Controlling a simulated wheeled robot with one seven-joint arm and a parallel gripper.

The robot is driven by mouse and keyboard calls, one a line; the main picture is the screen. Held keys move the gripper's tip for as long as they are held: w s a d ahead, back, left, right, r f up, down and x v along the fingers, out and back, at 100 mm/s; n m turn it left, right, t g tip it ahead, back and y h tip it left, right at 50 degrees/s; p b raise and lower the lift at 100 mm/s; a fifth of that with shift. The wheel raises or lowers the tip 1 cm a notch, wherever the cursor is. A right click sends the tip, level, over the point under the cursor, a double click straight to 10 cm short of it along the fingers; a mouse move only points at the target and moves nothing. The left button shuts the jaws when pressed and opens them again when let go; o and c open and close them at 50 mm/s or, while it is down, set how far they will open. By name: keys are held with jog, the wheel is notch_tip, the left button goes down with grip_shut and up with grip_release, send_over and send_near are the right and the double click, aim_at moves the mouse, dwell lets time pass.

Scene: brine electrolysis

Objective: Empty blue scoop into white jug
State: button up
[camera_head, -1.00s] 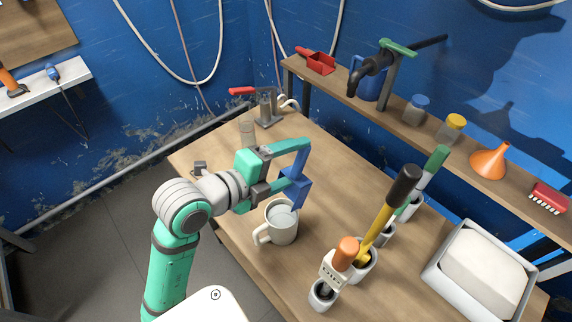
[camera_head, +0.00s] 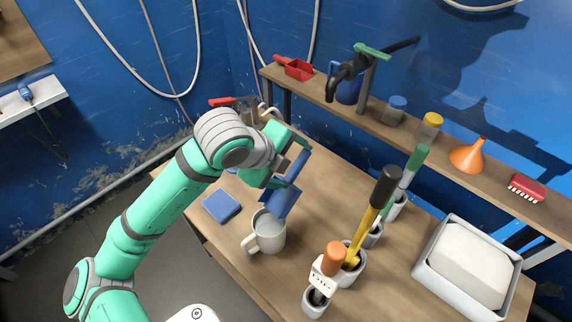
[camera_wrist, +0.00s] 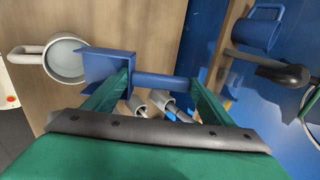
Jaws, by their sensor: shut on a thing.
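The blue scoop (camera_head: 282,199) is held by its handle in my gripper (camera_head: 298,160), which is shut on it. In the head view the scoop is tilted, its pan pointing down over the white jug (camera_head: 267,238). In the wrist view the scoop's pan (camera_wrist: 108,66) overlaps the right rim of the white jug (camera_wrist: 62,62), and the handle lies between the fingers of my gripper (camera_wrist: 165,82). The jug stands upright on the table with its handle to the left. Pale content shows inside it. The inside of the scoop's pan is hidden from both views.
A blue flat square (camera_head: 222,205) lies on the table left of the jug. Holders with a yellow-handled tool (camera_head: 366,230), an orange-topped tool (camera_head: 330,262) and a green-handled tool stand to the right. A grey tray (camera_head: 440,280) with a white block is at the right edge.

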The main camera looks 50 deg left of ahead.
jog(key=w+f+g, duration=0.1)
jog(key=g, duration=0.1)
jog(key=shift+w+g, duration=0.3)
jog(key=shift+w, duration=0.1)
jog(key=f+g, duration=0.1)
jog(key=w+g, duration=0.1)
jog(key=g, duration=0.1)
jog(key=f+g, duration=0.1)
jog(key=g, duration=0.1)
jog(key=shift+w+a+f+h, duration=0.2)
jog(key=shift+w+f+h, duration=0.1)
jog(key=shift+f+h, duration=0.1)
